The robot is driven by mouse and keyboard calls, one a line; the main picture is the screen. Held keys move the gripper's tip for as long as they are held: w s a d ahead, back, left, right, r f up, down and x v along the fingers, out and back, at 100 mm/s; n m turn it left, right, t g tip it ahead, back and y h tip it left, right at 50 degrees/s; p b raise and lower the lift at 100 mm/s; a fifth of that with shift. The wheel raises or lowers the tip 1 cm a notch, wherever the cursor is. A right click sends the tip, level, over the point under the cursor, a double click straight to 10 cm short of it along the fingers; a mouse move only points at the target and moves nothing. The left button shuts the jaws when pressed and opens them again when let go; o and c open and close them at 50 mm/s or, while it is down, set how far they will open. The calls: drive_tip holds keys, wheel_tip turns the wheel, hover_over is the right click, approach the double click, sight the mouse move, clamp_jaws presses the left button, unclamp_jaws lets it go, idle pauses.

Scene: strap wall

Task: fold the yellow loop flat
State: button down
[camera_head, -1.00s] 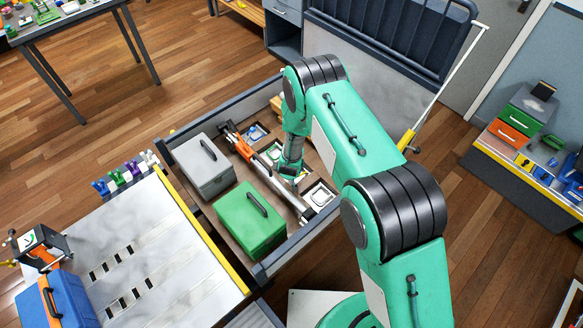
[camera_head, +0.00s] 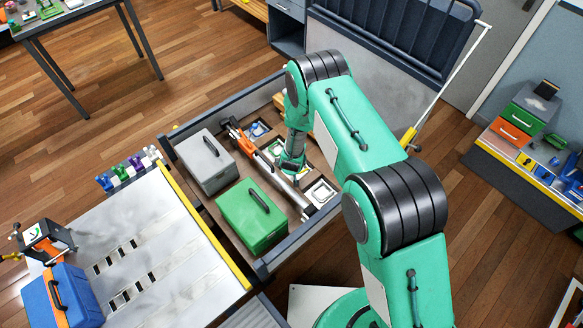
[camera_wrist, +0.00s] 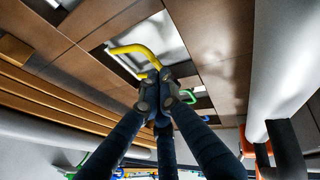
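The yellow loop (camera_wrist: 135,49) shows in the wrist view. It is a bent bar standing out over a pale plate in a square recess. My gripper (camera_wrist: 160,88) has its dark fingers drawn together right at the loop's near end. The fingertips overlap that end in the picture; whether they touch it I cannot tell. I see nothing held between them. In the head view my gripper (camera_head: 291,168) is low inside the grey-walled bay, over the row of recesses. The yellow loop is not visible there.
A green loop (camera_wrist: 190,97) lies just right of my fingertips. A long pale tube with orange fittings (camera_head: 263,163) runs beside my gripper in the bay. A grey case (camera_head: 206,163) and a green case (camera_head: 245,222) stand left of it. A white-lined recess (camera_head: 321,192) lies to the right.

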drive_tip(key=s+a+p+v, duration=0.1)
drive_tip(key=a+p+v, duration=0.1)
drive_tip(key=v, duration=0.9)
drive_tip(key=shift+s+p, duration=0.3)
drive_tip(key=shift+p, duration=0.45)
drive_tip(key=shift+a, duration=0.1)
